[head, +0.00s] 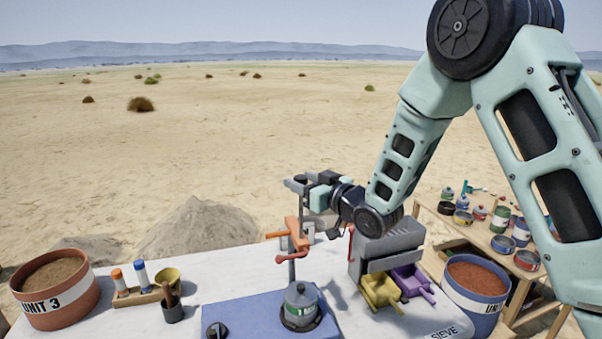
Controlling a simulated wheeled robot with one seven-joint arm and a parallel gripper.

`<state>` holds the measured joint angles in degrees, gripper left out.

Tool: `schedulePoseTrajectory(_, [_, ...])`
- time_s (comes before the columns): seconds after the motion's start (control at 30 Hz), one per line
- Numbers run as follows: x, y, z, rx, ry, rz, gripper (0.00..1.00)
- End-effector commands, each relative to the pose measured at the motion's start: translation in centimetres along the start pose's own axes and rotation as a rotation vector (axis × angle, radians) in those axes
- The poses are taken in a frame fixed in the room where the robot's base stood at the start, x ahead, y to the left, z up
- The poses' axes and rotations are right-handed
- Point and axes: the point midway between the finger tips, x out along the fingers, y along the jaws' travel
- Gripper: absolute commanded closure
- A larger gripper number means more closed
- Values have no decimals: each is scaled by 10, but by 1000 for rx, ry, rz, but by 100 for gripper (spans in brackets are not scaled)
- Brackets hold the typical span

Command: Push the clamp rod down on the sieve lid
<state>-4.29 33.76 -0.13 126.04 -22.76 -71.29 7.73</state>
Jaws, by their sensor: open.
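The sieve (300,306), a grey pot with a pale and green band and a domed grey lid (299,290), stands on a blue base on the table. A thin upright clamp rod (291,270) is above the lid; I cannot tell whether its lower end touches it. An orange clamp body (296,235) with a red handle (292,256) is around the rod. My gripper (312,192) is open, at the height of the clamp's grey top part (296,186) and right beside it. The fingertips are small and partly hidden, so contact is unclear.
The UNIT 3 bucket (56,292), a bottle rack (140,295) and a dark cup (172,312) are at left. A side table with several tins is at right.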

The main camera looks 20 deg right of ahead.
Motion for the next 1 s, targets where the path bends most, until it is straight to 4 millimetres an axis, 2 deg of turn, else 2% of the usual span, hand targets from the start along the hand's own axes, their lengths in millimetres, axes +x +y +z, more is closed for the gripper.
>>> schedulePoseTrajectory(0.13, [9,0,-1,0,0,0,50])
schedulePoseTrajectory(0.4, [10,0,0,0,0,0,50])
schedulePoseTrajectory(0.43, [10,0,0,0,0,0,52])
schedulePoseTrajectory(0.47, [10,0,0,0,0,0,61])
schedulePoseTrajectory(0.6, [10,0,0,0,0,0,100])
schedulePoseTrajectory(0.83, [10,0,5,0,0,0,100])
schedulePoseTrajectory(1.0, [10,0,22,0,0,0,100])
